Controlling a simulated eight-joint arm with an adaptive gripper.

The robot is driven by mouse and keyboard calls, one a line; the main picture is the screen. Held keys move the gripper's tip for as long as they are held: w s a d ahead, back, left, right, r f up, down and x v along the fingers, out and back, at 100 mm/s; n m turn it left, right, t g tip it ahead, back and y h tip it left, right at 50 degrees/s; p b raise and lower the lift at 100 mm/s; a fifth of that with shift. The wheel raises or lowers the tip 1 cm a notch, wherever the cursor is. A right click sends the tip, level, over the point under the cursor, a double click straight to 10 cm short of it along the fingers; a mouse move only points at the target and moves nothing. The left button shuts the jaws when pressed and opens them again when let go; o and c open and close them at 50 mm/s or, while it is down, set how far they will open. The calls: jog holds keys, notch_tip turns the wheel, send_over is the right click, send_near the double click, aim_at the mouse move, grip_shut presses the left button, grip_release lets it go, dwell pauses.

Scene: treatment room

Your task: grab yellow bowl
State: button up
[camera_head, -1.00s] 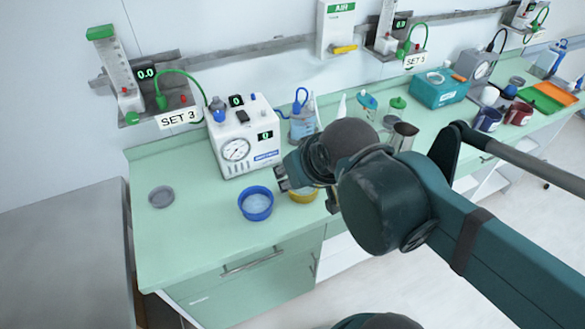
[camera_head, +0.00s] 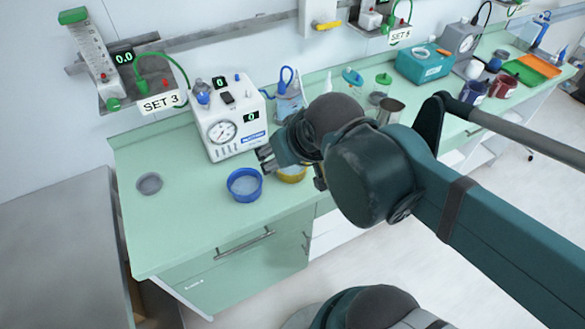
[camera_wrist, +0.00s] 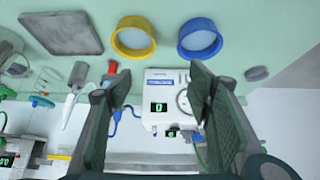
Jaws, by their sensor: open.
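The yellow bowl (camera_head: 292,174) sits on the green counter, mostly hidden behind my gripper in the head view. In the wrist view the yellow bowl (camera_wrist: 133,37) is whole, at the top, left of the blue bowl (camera_wrist: 200,39). The blue bowl (camera_head: 244,185) stands just left of it in the head view. My gripper (camera_head: 266,158) is above the counter near the bowls, between them and the white device. In the wrist view its two fingers (camera_wrist: 160,82) are spread wide with nothing between them; the yellow bowl lies beyond their tips.
A white gauge device (camera_head: 230,125) stands against the wall behind the bowls. A small grey dish (camera_head: 149,183) lies at the left of the counter (camera_head: 185,230). A dark square tray (camera_wrist: 62,33) is left of the yellow bowl in the wrist view. The counter's front left is clear.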

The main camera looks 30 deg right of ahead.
jog(key=o, duration=0.7)
jog(key=shift+w, duration=0.1)
jog(key=w+d+f+m+g+h+p, duration=0.1)
jog(key=w+f+m+g+h+p, duration=0.1)
jog(key=m, duration=0.7)
jog(key=w+d+f+m+g+h+p, duration=0.2)
jog(key=w+f+m+g+p, duration=0.2)
jog(key=m+p, duration=0.3)
jog(key=shift+w+f+m+g+p, duration=0.4)
jog(key=shift+f+m+g, duration=0.2)
jog(key=shift+f+m, duration=0.35)
jog(key=shift+r+h, duration=0.1)
jog(key=shift+h, duration=0.2)
